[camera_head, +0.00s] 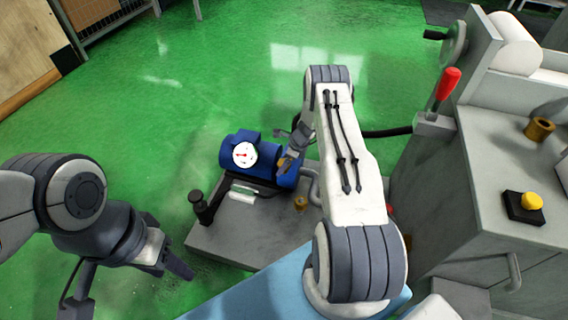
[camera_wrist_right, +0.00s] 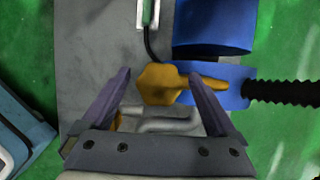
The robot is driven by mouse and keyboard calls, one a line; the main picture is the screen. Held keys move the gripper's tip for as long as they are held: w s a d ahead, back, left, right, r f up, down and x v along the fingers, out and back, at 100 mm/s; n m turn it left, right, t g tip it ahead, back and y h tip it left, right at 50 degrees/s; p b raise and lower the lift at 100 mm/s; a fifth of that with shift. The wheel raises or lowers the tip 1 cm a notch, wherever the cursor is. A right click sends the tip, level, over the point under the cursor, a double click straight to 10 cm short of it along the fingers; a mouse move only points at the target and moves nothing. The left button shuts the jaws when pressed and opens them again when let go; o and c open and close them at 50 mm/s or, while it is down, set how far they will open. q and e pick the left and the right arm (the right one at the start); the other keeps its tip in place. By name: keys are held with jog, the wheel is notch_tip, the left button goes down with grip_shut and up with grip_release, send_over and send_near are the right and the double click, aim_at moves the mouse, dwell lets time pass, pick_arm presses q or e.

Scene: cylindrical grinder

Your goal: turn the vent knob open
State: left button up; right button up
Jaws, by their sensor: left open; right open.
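The vent knob, a yellow-brass piece with a rounded head and a narrow lever (camera_wrist_right: 160,84), sits at the blue cylinder in the right wrist view. My right gripper (camera_wrist_right: 162,80) is open, with a finger on either side of the knob's head; I cannot tell whether either finger touches it. The lever extends right past the right finger. In the head view my right gripper (camera_head: 287,158) is at the right end of the blue unit (camera_head: 232,160), partly hiding the knob. My left gripper (camera_head: 128,284) is open and empty at lower left, away from the unit.
The blue unit has a white gauge (camera_head: 244,155) and stands on a grey base plate (camera_head: 215,240). A black post (camera_head: 203,208) stands at the plate's left. The grey grinder (camera_head: 450,190), with a red-handled lever (camera_head: 447,84), fills the right. Green floor is clear behind.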

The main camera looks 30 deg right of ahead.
jog(key=shift+c, duration=0.3)
jog(key=c, duration=1.3)
